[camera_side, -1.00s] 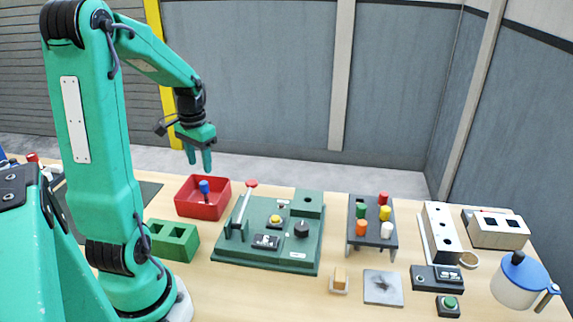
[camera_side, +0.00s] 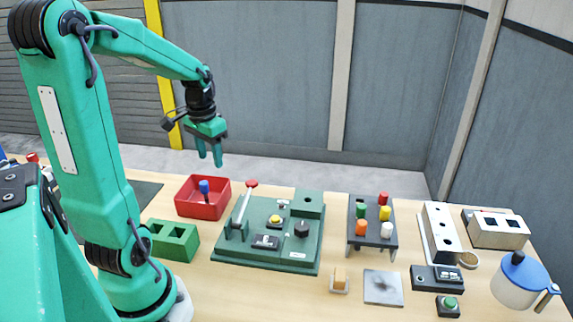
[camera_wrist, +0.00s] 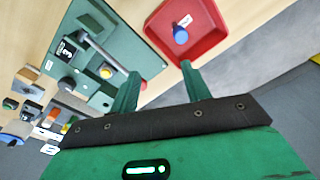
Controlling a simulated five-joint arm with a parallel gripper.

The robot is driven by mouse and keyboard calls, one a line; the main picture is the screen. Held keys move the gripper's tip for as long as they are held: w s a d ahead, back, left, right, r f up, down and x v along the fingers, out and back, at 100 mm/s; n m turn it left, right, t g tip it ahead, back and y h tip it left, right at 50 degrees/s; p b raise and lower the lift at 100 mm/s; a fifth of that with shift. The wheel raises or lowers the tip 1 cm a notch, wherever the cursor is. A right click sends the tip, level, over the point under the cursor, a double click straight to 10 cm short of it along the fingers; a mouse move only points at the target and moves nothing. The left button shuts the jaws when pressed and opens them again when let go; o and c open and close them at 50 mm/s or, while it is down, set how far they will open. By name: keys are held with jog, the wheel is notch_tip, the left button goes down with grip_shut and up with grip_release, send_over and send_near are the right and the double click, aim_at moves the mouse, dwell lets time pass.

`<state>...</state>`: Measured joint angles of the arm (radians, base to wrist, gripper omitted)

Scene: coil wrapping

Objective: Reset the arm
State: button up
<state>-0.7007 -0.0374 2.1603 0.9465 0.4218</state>
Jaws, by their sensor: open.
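My gripper (camera_side: 210,153) hangs in the air above the back edge of the table, above and slightly right of the red bin. Its two green fingers point down, apart, with nothing between them. It also shows in the wrist view (camera_wrist: 158,85), where the fingers reach toward the bin and the green board. The red bin (camera_side: 203,211) holds a blue-topped peg (camera_side: 204,187), which also shows in the wrist view (camera_wrist: 181,37).
A green board (camera_side: 268,258) with a lever, yellow button and black knob stands mid-table. A green two-hole block (camera_side: 173,241) is at left. A rack of colored pegs (camera_side: 357,243), a white block (camera_side: 440,232) and a blue-lidded pot (camera_side: 520,285) stand right. Air around my gripper is clear.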

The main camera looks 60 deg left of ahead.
jog(key=s+d+r+m+t, duration=0.1)
jog(key=d+r+t, duration=0.1)
jog(key=d, duration=0.8)
jog(key=s+d+r+m+t, duration=0.2)
jog(key=d+r, duration=0.3)
jog(key=d, duration=0.6)
jog(key=shift+s+d+t+h, duration=0.15)
jog(key=shift+d+t+h, duration=0.15)
jog(key=shift+t, duration=0.2)
jog(key=shift+r, duration=0.1)
